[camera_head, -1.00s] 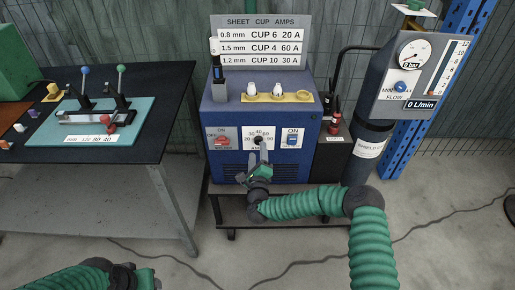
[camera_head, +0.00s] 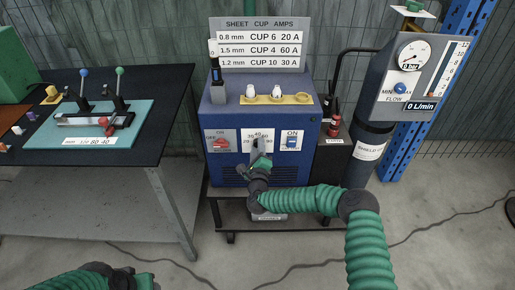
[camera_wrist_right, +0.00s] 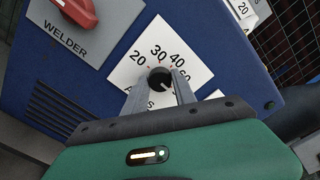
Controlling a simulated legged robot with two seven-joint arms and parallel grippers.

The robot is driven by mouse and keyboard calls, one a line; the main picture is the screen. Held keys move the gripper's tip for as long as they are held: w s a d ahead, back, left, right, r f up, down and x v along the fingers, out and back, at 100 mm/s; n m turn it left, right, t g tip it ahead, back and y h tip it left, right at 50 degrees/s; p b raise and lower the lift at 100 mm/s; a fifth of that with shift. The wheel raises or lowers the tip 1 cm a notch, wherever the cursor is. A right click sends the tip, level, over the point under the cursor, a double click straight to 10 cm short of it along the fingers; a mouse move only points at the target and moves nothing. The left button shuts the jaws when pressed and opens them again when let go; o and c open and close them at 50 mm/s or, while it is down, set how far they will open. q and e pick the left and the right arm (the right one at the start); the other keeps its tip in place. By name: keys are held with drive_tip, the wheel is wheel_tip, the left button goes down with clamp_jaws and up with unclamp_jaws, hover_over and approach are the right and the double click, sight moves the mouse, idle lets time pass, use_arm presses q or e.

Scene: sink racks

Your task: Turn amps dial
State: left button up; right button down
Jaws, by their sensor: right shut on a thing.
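The amps dial is a black knob (camera_wrist_right: 160,80) on a white plate (camera_wrist_right: 135,62) with numbers such as 20, 30, 40 and 60, on the front of the blue welder (camera_head: 303,170). My right gripper (camera_head: 259,150) is in front of this plate and hides the knob in the head view. In the right wrist view the two grey fingers (camera_wrist_right: 160,88) are on either side of the knob, shut on it. My left arm shows only at the bottom left of the head view, and its fingers cannot be made out.
A red switch (camera_head: 221,143) is left of the dial and a blue switch (camera_head: 291,140) is right of it. A chart sign (camera_head: 262,22) stands on top. A gas cylinder with a flow panel (camera_head: 413,75) is at right. A dark table (camera_head: 150,135) with levers is at left.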

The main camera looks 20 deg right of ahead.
drive_tip(key=shift+f+n, duration=0.15)
drive_tip(key=shift+n, duration=0.25)
drive_tip(key=n, duration=0.8)
drive_tip(key=n+p, duration=0.1)
drive_tip(key=n, duration=1.7)
drive_tip(key=shift+s+f+p, duration=0.15)
drive_tip(key=shift+f+p, duration=0.15)
drive_tip(key=shift+f, duration=0.1)
drive_tip(key=c, duration=1)
unclamp_jaws()
drive_tip(key=shift+r, duration=0.2)
